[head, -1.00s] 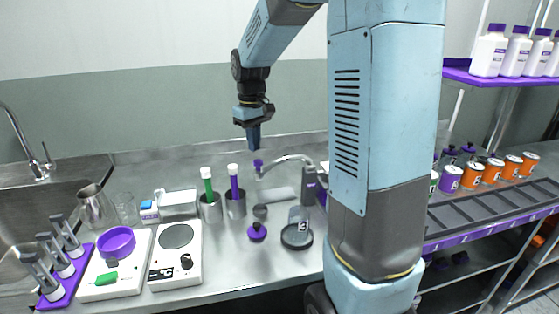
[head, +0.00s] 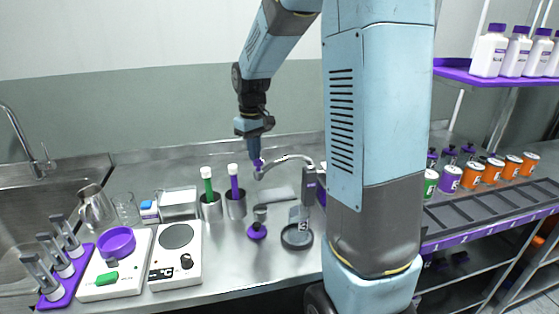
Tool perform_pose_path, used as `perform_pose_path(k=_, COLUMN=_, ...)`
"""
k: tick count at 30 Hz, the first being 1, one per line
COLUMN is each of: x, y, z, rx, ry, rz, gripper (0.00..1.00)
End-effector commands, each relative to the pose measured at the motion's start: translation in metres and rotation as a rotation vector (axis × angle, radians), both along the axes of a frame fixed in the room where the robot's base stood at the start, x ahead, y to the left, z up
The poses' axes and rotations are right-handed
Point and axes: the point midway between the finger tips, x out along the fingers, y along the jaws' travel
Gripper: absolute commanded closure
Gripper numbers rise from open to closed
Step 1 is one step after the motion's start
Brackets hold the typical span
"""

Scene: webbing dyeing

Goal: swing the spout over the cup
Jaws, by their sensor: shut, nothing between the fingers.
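The spout (head: 288,159) is a thin, curved grey tube on a dark upright post (head: 309,186). It reaches left from the post and ends in a purple tip. My gripper (head: 255,160) is shut and empty, pointing down right at that tip; I cannot tell if they touch. A clear cup (head: 298,214) stands near a round black base (head: 297,238), below and right of the spout tip; whether it stands on the base is hard to tell. A small grey cup-like piece (head: 260,212) stands below the tip, by a purple knob (head: 257,232).
Two grey holders with a green tube (head: 208,183) and a purple tube (head: 234,184) stand left of the spout. A hotplate (head: 176,258) and a white scale (head: 115,272) lie further left. A grey slab (head: 277,194) lies behind the cups.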

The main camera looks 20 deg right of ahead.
Motion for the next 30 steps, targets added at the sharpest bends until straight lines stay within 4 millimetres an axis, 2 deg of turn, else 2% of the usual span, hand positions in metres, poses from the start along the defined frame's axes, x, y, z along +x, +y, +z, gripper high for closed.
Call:
perform_pose_path(k=16, x=-0.002, y=0.0, z=-0.005, rx=0.0, ry=0.0, rz=0.0, gripper=1.0)
perform_pose_path(k=30, x=-0.021, y=0.005, z=-0.005, rx=0.0, ry=0.0, rz=0.0, gripper=1.0)
